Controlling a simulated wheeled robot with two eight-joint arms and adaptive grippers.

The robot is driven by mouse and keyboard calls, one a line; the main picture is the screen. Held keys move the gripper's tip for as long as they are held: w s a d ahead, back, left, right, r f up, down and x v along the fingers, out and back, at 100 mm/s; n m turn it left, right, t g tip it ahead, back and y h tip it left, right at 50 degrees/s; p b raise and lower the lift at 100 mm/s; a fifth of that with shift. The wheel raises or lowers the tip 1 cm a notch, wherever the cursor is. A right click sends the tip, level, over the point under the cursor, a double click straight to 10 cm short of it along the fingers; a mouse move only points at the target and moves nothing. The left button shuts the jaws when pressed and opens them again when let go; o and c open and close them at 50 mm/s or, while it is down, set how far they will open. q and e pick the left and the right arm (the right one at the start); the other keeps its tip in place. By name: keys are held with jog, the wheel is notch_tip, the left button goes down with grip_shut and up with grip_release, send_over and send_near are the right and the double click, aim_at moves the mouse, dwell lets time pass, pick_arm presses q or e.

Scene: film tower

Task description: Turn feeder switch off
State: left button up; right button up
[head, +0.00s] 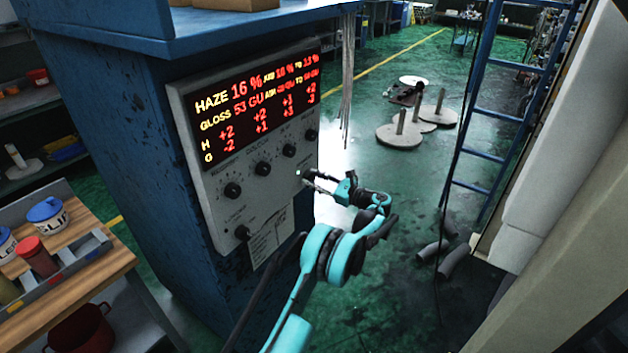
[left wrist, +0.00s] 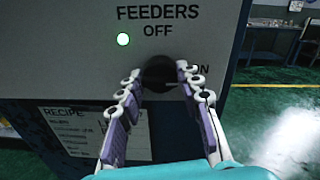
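The feeder switch is a round black knob (left wrist: 160,73) on a grey panel, under the words FEEDERS and OFF, with ON partly hidden at its right. Its pointer is too dark to read. A small lamp (left wrist: 123,39) up left of it glows whitish green. My left gripper (left wrist: 159,76) has its fingers apart, one on each side of the knob; I cannot tell whether they touch it. In the head view my left gripper (head: 308,179) is at the right edge of the control panel (head: 215,185), and the switch is hidden there. My right gripper is out of view.
The panel has several other knobs (head: 232,190) and a red display (head: 258,100). A paper recipe sheet (left wrist: 85,128) hangs below. A wooden cart (head: 75,270) with jars stands at left. A blue ladder (head: 490,110) stands at right.

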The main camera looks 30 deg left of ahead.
pick_arm(q)
jog(key=shift+n, duration=0.4)
jog(key=n+b, duration=0.1)
jog(key=n, duration=0.6)
jog(key=n+b, duration=0.1)
jog(key=n, duration=0.4)
jog(key=shift+r+t, duration=0.1)
jog(key=shift+t, duration=0.2)
jog(key=n, duration=0.4)
jog(key=shift+n, duration=0.3)
jog(key=o, duration=1.1)
jog(key=shift+o, duration=0.2)
